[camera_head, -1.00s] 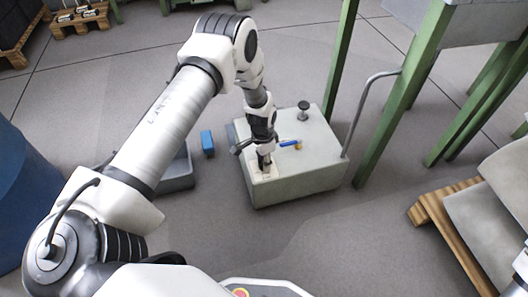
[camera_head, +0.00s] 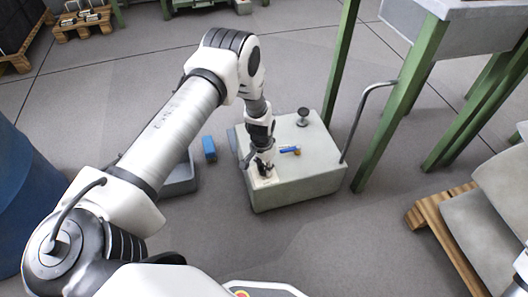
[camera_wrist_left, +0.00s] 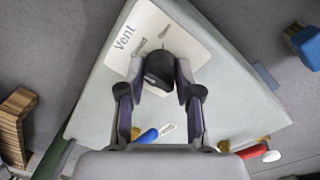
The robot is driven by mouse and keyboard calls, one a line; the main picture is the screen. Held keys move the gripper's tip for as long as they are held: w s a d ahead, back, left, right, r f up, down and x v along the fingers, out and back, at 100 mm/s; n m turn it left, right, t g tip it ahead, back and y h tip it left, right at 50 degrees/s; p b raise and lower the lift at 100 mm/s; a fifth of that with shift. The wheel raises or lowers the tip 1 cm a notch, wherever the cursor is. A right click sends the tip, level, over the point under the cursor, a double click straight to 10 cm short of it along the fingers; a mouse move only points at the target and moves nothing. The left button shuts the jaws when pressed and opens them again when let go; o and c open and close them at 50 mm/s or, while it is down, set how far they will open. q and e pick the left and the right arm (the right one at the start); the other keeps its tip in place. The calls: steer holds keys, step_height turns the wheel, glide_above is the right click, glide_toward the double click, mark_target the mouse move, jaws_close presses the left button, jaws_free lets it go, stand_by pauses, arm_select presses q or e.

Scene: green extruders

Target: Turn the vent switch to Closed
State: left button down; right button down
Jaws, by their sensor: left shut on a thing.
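The vent switch (camera_wrist_left: 158,70) is a black knob on a white plate marked "Vent" (camera_wrist_left: 127,38) in the left wrist view. Small lettering by the knob looks like "Closed"; the other small label is too blurred to read. My left gripper (camera_wrist_left: 160,88) is shut on the knob from above, one finger on each side. In the head view my left gripper (camera_head: 264,168) reaches down to the front left of the grey box (camera_head: 310,185), hiding the switch. My right gripper is not in view.
A blue block (camera_head: 209,148) is to the left. Open floor lies in front.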

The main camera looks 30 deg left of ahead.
arm_select(q)
steer(key=c, duration=0.8)
jaws_free()
steer(key=r, duration=1.2)
steer(key=shift+a, duration=0.3)
